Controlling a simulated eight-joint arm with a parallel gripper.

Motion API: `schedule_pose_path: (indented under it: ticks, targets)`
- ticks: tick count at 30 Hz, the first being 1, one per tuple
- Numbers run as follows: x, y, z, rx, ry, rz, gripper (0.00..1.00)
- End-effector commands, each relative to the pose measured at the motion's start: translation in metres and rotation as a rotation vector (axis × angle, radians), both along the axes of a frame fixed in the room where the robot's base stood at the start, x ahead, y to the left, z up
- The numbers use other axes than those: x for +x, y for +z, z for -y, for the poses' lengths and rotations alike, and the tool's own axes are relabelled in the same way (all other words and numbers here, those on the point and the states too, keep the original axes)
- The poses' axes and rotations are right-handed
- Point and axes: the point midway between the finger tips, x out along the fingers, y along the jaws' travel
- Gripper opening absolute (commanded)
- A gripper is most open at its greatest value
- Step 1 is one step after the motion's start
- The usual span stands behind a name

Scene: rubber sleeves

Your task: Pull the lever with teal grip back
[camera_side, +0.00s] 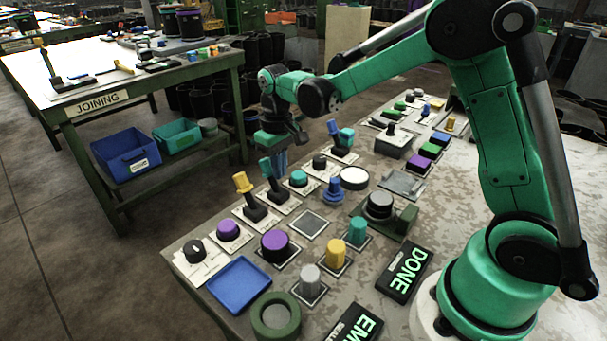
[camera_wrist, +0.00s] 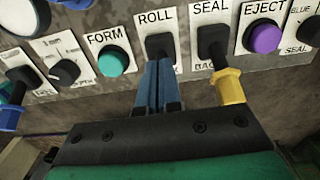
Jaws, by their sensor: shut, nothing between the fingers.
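The lever with the teal grip (camera_side: 266,168) stands on its plate in the side view, leaning up and to the left. In the wrist view only its black base (camera_wrist: 160,44) shows, under the ROLL label. Its grip is hidden there behind my fingers. My gripper (camera_side: 281,166) is shut and empty, its blue fingers pointing down just right of the teal grip in the side view. In the wrist view the closed fingertips (camera_wrist: 159,66) lie over the ROLL lever's base. I cannot tell whether they touch the lever.
A lever with a yellow grip (camera_side: 243,182) stands close by under SEAL. A teal button (camera_side: 298,178) under FORM is on the other side. A purple button (camera_side: 229,229) and a blue-gripped lever (camera_side: 333,128) are farther off. A blue tray (camera_side: 238,284) lies at the panel's near corner.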

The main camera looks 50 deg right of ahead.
Motion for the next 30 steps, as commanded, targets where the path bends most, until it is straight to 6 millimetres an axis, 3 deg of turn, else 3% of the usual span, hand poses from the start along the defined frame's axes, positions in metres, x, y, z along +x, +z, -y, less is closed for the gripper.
schedule_pose_path:
  ticks: [25, 30]
  targets:
    - [-0.012, 0.000, 0.000, 0.000, 0.000, 0.000, 0.00]
    - [-0.012, 0.009, 0.000, 0.000, 0.000, 0.000, 0.00]
